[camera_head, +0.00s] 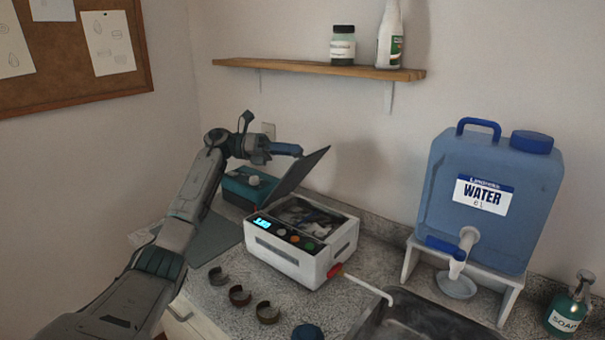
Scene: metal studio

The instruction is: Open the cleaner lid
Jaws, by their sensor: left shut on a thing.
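The cleaner (287,264) is a white box with a lit display and several coloured buttons on its front, standing on the counter. Its dark flat lid (303,175) is raised and tilted steeply, and the cluttered inside of the box shows below it. My left gripper (293,151) is at the upper left of the lid, shut on the lid near its top edge. The exact contact is small and partly hidden. My right gripper is not in view.
A teal box (245,187) stands behind the cleaner to the left. Several small curved rings (268,312) lie in front. A blue water container (490,195) on a white stand (505,297), a sink (425,322) and a soap bottle (570,308) are right. A shelf (315,68) hangs above.

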